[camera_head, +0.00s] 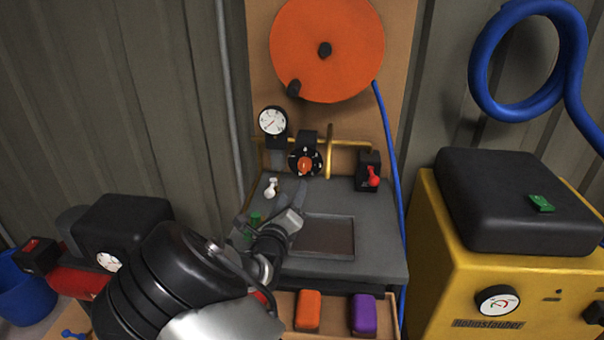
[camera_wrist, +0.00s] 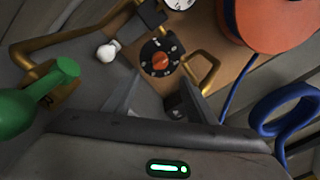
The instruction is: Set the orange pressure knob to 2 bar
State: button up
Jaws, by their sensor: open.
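The orange pressure knob (camera_head: 305,163) sits in the middle of a round black dial with pale marks, on the regulator below the orange hose reel. It also shows in the wrist view (camera_wrist: 160,63), in the upper middle, beyond my fingers. The pointer's exact setting is too small to read. My gripper (camera_head: 287,197) is open and empty, below the knob and apart from it. In the wrist view its two fingers (camera_wrist: 158,92) reach up toward the dial. A white pressure gauge (camera_head: 273,121) stands to the upper left of the knob; its figures are not readable.
A brass pipe with a bent handle (camera_head: 329,150) rises just right of the dial. A red-handled valve (camera_head: 373,178) stands farther right, and a white knob (camera_head: 272,187) to the left. A green object (camera_wrist: 40,96) is close at left. A grey bench (camera_head: 380,235) lies below.

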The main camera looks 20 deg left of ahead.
aim_at(302, 168)
jog(key=w, duration=0.4)
jog(key=w+a+b, duration=0.1)
jog(key=w, duration=0.3)
jog(key=w+b, duration=0.1)
jog(key=w, duration=0.3)
jog(key=shift+w+a, duration=0.3)
jog(key=shift+w, duration=0.1)
jog(key=c, duration=1)
jog(key=shift+c, duration=0.2)
